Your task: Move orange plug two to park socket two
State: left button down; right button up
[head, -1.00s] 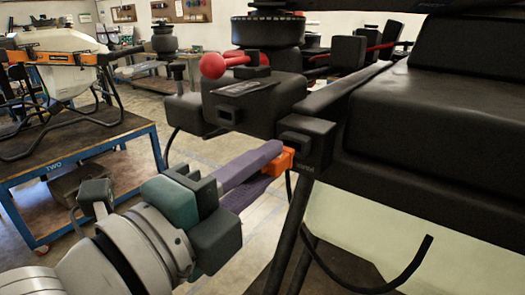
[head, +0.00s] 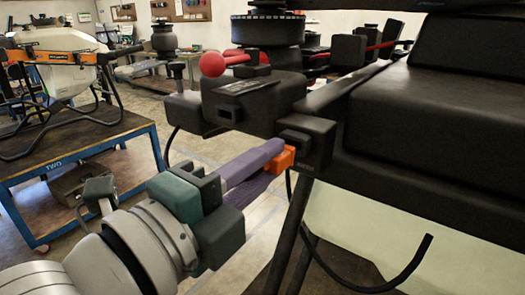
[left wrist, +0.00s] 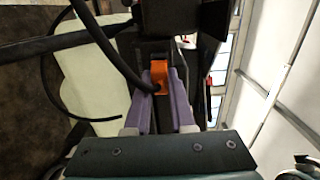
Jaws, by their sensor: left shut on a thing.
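My left gripper (head: 272,163) has long purple fingers and comes in from the lower left. It is shut on an orange plug (head: 285,157), which meets the lower left side of a black block (head: 308,137) on the drone. How deep the plug sits in the block cannot be told. In the left wrist view, the orange plug (left wrist: 161,77) shows between the purple fingers (left wrist: 164,101), with dark parts just beyond it. No park socket can be clearly picked out. My right gripper is not in view.
The large black drone body (head: 440,110) fills the right side, with a pale tank (head: 360,225) under it. Black legs and a curved black tube (head: 395,280) hang near the gripper. A blue-framed trolley marked TWO (head: 95,150) stands at left. Open floor lies between.

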pick_arm(q)
jog(key=shift+b+x, duration=0.4)
jog(key=shift+x, duration=0.6)
jog(key=c, duration=0.7)
grip_release()
jog(key=shift+b+v, duration=0.7)
jog(key=shift+v, duration=4.25)
